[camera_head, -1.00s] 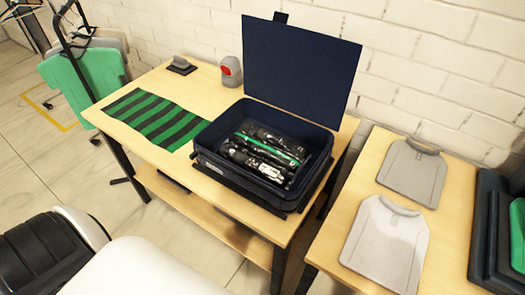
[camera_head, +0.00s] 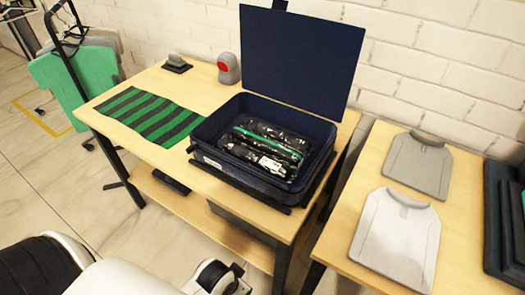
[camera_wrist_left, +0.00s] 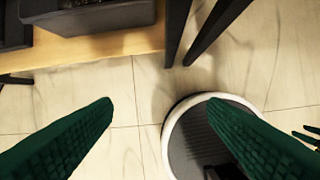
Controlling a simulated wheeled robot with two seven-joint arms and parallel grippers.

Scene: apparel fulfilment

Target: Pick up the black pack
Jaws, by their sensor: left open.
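Shiny plastic-wrapped black packs (camera_head: 272,131) lie side by side in an open dark blue box (camera_head: 207,131) on the wooden table in the head view. One has a bright green stripe and the front one carries a white label; I cannot tell which is the black pack meant. My left gripper (camera_wrist_left: 160,103) shows in the left wrist view as two green ribbed fingers, wide apart with nothing between them. It points at the floor in front of the table, apart from the packs.
The box's lid (camera_head: 302,60) stands upright at its back. A green and black striped cloth (camera_head: 150,115) lies left of the box. A red and grey device (camera_head: 228,69) stands behind it. Two grey folded shirts (camera_head: 418,160) lie on the right table (camera_head: 352,175).

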